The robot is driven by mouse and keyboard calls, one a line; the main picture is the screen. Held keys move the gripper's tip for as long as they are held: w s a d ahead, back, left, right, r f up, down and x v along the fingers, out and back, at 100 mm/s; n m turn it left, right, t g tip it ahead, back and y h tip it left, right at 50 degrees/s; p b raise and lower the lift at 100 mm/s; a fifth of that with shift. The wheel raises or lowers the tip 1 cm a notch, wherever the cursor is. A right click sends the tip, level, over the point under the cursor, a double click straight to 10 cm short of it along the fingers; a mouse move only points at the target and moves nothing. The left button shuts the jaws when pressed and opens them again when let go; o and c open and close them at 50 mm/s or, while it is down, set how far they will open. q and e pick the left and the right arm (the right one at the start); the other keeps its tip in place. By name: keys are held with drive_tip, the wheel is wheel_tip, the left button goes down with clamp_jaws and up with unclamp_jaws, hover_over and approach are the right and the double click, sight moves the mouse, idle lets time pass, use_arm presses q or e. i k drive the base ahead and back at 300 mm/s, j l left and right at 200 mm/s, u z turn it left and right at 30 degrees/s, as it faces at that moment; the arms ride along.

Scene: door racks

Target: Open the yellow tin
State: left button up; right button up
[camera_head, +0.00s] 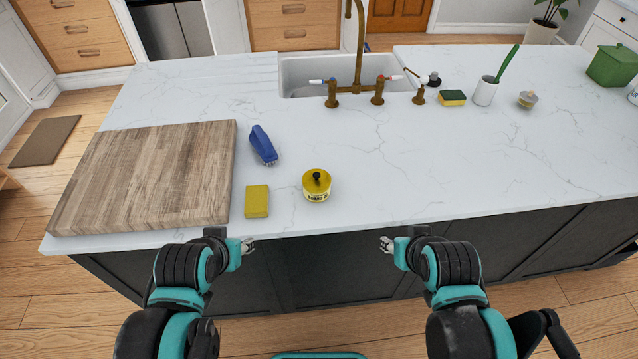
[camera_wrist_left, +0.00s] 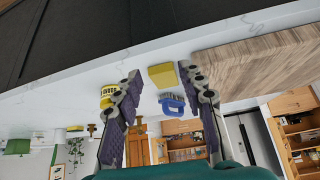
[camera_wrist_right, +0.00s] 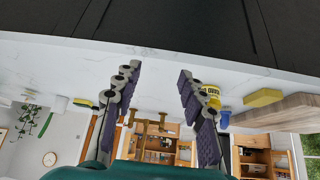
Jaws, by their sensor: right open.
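The yellow tin (camera_head: 317,187) stands upright on the white counter near its front edge, its yellow lid with a black knob on top. It also shows, partly covered by a finger, in the left wrist view (camera_wrist_left: 106,92) and in the right wrist view (camera_wrist_right: 212,90). My left gripper (camera_head: 248,245) is in front of the counter edge, left of and nearer than the tin; its fingers are apart and empty in the left wrist view. My right gripper (camera_head: 386,244) is in front of the edge, right of the tin, open and empty. Neither touches the tin.
A yellow sponge (camera_head: 257,201) lies left of the tin, with a blue brush (camera_head: 263,145) behind it. A thick wooden board (camera_head: 150,175) covers the counter's left. The sink (camera_head: 300,75) and brass tap (camera_head: 358,60) are behind. The counter right of the tin is clear.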

sight(312, 197)
drive_tip(key=j+z, duration=0.35)
drive_tip(key=j, duration=0.2)
drive_tip(key=j+z, duration=0.3)
drive_tip(key=j, duration=0.2)
drive_tip(key=k+j+z, duration=0.2)
drive_tip(key=j+z, duration=0.15)
drive_tip(key=j, duration=0.15)
